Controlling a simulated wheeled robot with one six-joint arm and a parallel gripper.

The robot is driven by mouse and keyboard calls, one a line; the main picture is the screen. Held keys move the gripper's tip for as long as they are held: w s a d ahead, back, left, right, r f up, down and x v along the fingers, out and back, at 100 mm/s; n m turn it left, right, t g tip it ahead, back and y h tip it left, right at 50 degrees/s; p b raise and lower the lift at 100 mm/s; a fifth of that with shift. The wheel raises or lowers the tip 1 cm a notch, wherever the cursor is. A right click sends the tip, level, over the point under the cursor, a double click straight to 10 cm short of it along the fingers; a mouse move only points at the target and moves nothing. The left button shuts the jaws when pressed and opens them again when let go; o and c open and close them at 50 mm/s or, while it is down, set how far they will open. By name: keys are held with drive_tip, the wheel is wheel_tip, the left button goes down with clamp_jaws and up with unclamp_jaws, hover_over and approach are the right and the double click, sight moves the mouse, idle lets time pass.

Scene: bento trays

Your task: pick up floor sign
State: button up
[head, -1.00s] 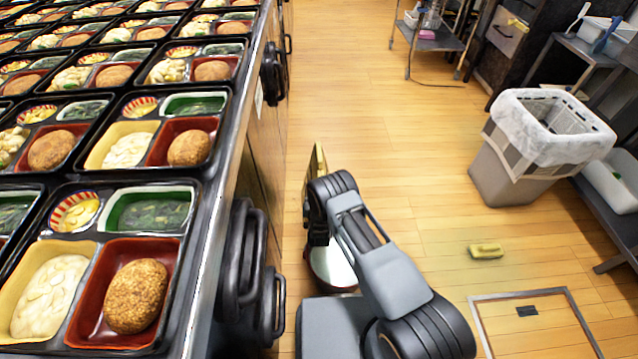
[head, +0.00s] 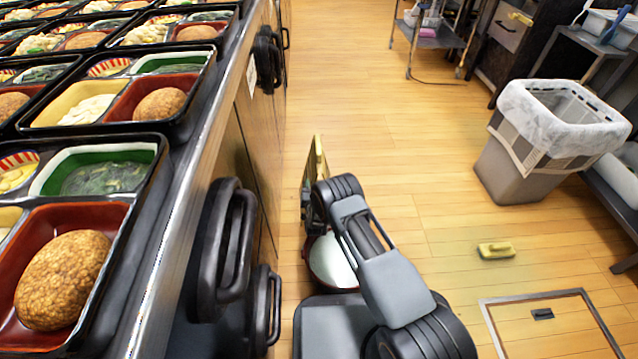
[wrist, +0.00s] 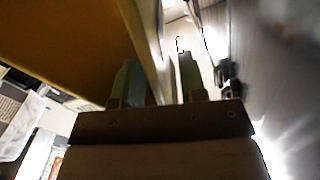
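The floor sign (head: 318,158) is a thin yellowish board, seen nearly edge-on and upright beside the counter in the head view. Its lower part is hidden by my arm. In the wrist view a large yellow panel of the sign (wrist: 70,40) fills the upper left, and a panel edge runs down between the fingers. My gripper (wrist: 158,85) has its two greenish fingers close together on either side of that edge and looks shut on it. In the head view my gripper (head: 312,208) is dark and partly hidden behind the wrist.
A counter with bento trays (head: 150,140) stands close on the left, with black handles (head: 230,245) sticking out. A red-rimmed white bucket (head: 333,262) is under my arm. A lined bin (head: 520,170), a yellow sponge-like object (head: 496,250) and a floor hatch (head: 535,297) are right. Floor ahead is clear.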

drive_tip(key=shift+w, duration=0.9)
drive_tip(key=shift+c, duration=0.4)
clamp_jaws()
drive_tip(key=shift+r, duration=0.1)
